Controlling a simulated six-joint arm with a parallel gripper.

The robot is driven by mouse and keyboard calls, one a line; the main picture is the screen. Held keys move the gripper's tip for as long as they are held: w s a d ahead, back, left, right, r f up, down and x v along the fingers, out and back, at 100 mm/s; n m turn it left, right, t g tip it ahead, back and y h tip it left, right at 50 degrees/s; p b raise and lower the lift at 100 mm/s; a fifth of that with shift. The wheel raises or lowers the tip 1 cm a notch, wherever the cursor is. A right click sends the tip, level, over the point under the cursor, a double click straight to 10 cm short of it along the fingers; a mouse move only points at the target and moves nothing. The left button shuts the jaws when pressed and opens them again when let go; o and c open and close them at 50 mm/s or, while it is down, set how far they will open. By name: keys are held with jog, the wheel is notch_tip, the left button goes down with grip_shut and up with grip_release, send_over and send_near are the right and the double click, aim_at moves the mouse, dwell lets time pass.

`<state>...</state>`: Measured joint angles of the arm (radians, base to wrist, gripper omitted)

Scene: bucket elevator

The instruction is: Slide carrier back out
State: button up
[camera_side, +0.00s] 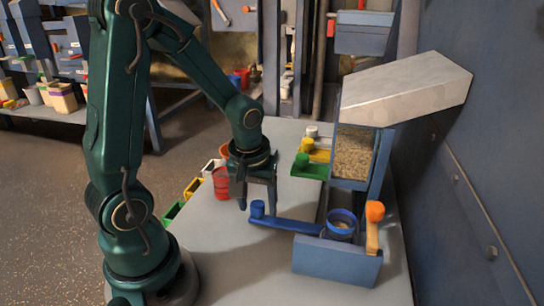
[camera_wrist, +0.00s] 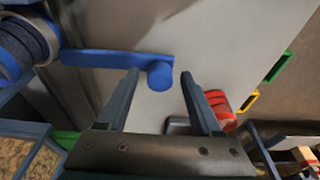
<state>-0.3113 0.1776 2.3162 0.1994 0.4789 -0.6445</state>
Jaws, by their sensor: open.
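The blue carrier (camera_side: 290,225) is a flat bar with an upright round knob (camera_side: 257,209) at its left end. Its right end meets a blue-rimmed round cup (camera_side: 341,222) at the blue block (camera_side: 336,264). In the wrist view the bar (camera_wrist: 105,60) runs left to the cup (camera_wrist: 18,48), and its knob (camera_wrist: 160,76) appears between my fingertips. My gripper (camera_side: 257,207) points down at the knob end, open and empty. It also shows in the wrist view (camera_wrist: 159,74). I cannot tell whether the fingertips reach down around the knob.
An orange-knobbed lever (camera_side: 374,212) stands right of the cup. A grain-filled hopper (camera_side: 355,155) rises behind, with green (camera_side: 309,168), yellow (camera_side: 316,152) and white (camera_side: 312,133) knobbed slides beside it. A red can (camera_side: 221,183) stands left of my gripper. The front-left tabletop (camera_side: 225,255) is clear.

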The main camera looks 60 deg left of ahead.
jog(key=shift+s+d+r, duration=0.15)
jog(key=shift+r, duration=0.8)
jog(key=shift+s+d+r, duration=0.1)
jog(key=shift+r, duration=0.9)
jog(key=shift+s+d+r, duration=0.15)
jog(key=shift+r, duration=0.8)
notch_tip(320, 180, up, 6)
jog(key=shift+f, duration=0.1)
jog(key=s+d+m+t+h, duration=0.1)
jog(key=s+d+m+t, duration=0.3)
jog(key=s+d+m, duration=0.2)
jog(key=d+m, duration=0.2)
jog(key=m, duration=0.1)
jog(key=shift+d+h, duration=0.2)
jog(key=shift+h, duration=0.1)
